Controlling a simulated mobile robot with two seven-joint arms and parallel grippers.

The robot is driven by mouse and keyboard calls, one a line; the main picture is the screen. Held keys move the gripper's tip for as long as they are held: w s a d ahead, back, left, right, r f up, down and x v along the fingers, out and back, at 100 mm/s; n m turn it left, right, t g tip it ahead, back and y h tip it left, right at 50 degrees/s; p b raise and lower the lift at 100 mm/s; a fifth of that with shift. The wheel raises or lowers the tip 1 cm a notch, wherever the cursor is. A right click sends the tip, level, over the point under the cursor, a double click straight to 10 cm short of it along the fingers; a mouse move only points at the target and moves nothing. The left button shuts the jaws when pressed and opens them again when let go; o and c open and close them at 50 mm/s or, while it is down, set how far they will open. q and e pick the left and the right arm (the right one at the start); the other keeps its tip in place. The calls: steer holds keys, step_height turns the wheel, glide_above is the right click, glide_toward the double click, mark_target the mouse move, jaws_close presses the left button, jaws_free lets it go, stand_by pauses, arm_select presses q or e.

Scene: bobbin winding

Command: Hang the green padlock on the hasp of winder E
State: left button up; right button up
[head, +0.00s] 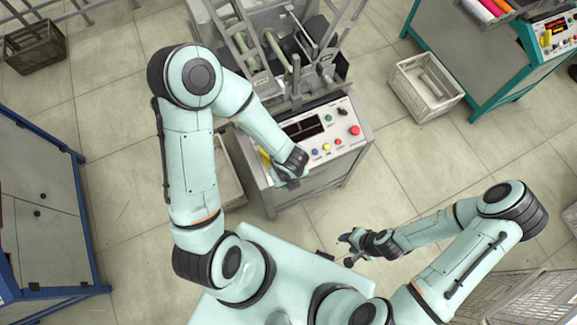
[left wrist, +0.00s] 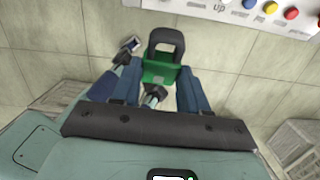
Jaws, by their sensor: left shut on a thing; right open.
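The green padlock (left wrist: 160,72) has a dark shackle that points toward the top of the left wrist view. My left gripper (left wrist: 158,88) is shut on its body, with a blue finger on either side. In the head view my left gripper (head: 287,181) is at the front left edge of a winder's control panel (head: 346,146), and the padlock is mostly hidden there. I cannot read a winder letter or make out the hasp. My right gripper (head: 352,247) is open and empty, lower right of that winder, over the floor.
The panel has several coloured buttons, including a large red one (head: 354,130). A pale crate (head: 402,88) with bobbins stands right of the winder. A second machine (head: 483,75) is at upper right. A blue-framed cabinet (head: 45,240) stands at left. Floor in front of the winder is clear.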

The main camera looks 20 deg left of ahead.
arm_select(q)
steer(key=shift+s+d+r, duration=0.1)
steer(key=shift+s+d, duration=0.1)
steer(key=shift+d, duration=0.05)
steer(key=shift+n, duration=0.3)
step_height(320, 180, down, 6)
steer(key=w+a+b, duration=0.2)
arm_select(e)
steer(key=shift+s+f, duration=1.25)
arm_select(q)
steer(key=shift+s, duration=0.2)
arm_select(e)
steer(key=shift+s+f, duration=0.25)
arm_select(q)
steer(key=shift+a+f, duration=0.1)
steer(key=shift+f, duration=0.1)
arm_select(e)
steer(key=shift+f, duration=0.1)
